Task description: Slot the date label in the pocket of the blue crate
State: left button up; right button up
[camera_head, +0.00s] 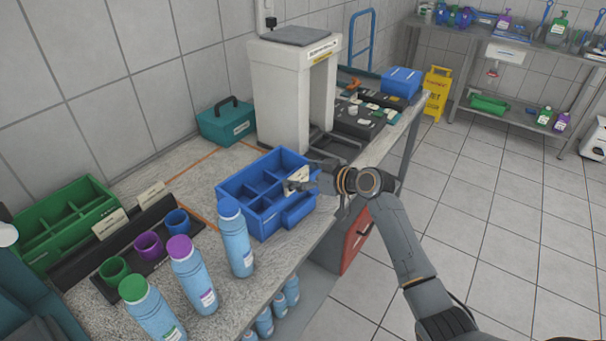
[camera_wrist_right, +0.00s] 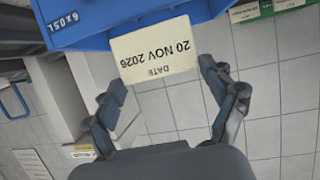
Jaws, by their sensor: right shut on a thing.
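The blue crate (camera_head: 233,190), with several compartments, stands on the counter near its front edge. My right gripper (camera_head: 296,180) is at its right end. It is shut on the date label (camera_head: 298,174), a small cream card. In the right wrist view the date label (camera_wrist_right: 157,50) reads "DATE 20 NOV 2026", upside down, between the two fingers (camera_wrist_right: 160,78). Its far edge overlaps the wall of the blue crate (camera_wrist_right: 105,12), which is printed "6 x 0.5L". The pocket is hidden, and I cannot tell whether the label's edge is in it. My left gripper is not in view.
A dark rack (camera_head: 80,262) with cups and cards and a green crate (camera_head: 30,218) are farther left. A white machine (camera_head: 280,95) stands behind. Open floor (camera_head: 480,220) lies to the right.

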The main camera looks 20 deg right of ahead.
aim_at(302, 206)
jog(key=shift+d+f+b, duration=0.1)
jog(key=shift+f+b, duration=0.75)
jog(key=shift+f, duration=0.8)
jog(key=shift+w+b, duration=0.15)
jog(key=shift+b, duration=0.15)
jog(key=shift+f+b, duration=1.6)
jog(key=shift+f, duration=0.1)
dwell(0.9)
jog(key=o, duration=0.9)
